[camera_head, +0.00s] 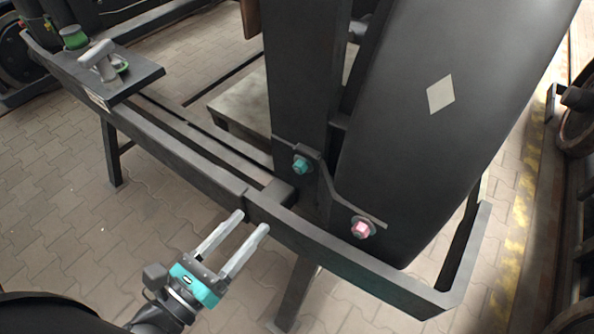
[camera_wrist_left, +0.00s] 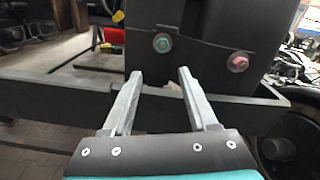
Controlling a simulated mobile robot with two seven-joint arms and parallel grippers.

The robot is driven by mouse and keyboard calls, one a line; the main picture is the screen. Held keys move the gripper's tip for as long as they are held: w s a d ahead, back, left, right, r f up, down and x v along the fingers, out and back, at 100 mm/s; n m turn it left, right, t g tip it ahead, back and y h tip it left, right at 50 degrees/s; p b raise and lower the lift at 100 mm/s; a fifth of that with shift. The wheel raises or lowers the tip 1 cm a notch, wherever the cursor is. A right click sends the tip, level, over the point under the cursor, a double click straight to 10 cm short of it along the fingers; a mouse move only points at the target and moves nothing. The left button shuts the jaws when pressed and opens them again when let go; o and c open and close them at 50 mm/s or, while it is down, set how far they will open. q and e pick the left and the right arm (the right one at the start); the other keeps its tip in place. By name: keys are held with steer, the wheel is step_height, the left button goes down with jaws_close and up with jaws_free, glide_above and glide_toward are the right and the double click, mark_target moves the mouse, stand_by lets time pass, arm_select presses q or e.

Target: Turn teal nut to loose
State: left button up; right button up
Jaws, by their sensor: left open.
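The teal nut (camera_head: 300,166) sits on a dark bracket at the foot of the upright post. It also shows in the left wrist view (camera_wrist_left: 162,43), above and between my finger tips. A pink-red nut (camera_head: 361,229) sits lower right on the same bracket, and it shows in the left wrist view (camera_wrist_left: 237,62) to the right. My left gripper (camera_head: 254,221) is open and empty, in front of the frame rail, to the lower left of the teal nut and apart from it. My right gripper is not in either view.
A dark frame rail (camera_head: 190,148) runs across in front of the post and bracket. A small dark shelf (camera_head: 132,79) at upper left carries a grey-handled tool (camera_head: 100,58) and a green-topped object (camera_head: 74,37). A large dark panel (camera_head: 430,130) stands right of the post. Paved floor is open at lower left.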

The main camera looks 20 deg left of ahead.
mark_target(297, 171)
arm_select(q)
steer(key=shift+m, duration=0.5)
steer(key=x, duration=0.4)
steer(key=p+x, duration=0.1)
steer(key=x, duration=0.4)
steer(key=r+p+x, duration=0.1)
steer(key=x, duration=0.3)
steer(key=shift+w+d, duration=0.25)
steer(key=shift+d, duration=0.05)
steer(key=shift+w+d, duration=0.25)
steer(key=shift+w, duration=0.45)
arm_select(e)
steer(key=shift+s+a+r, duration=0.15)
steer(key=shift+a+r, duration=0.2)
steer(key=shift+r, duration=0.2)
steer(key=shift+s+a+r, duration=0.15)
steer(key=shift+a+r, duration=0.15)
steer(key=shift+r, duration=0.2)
arm_select(q)
steer(key=shift+c, duration=0.4)
jaws_close()
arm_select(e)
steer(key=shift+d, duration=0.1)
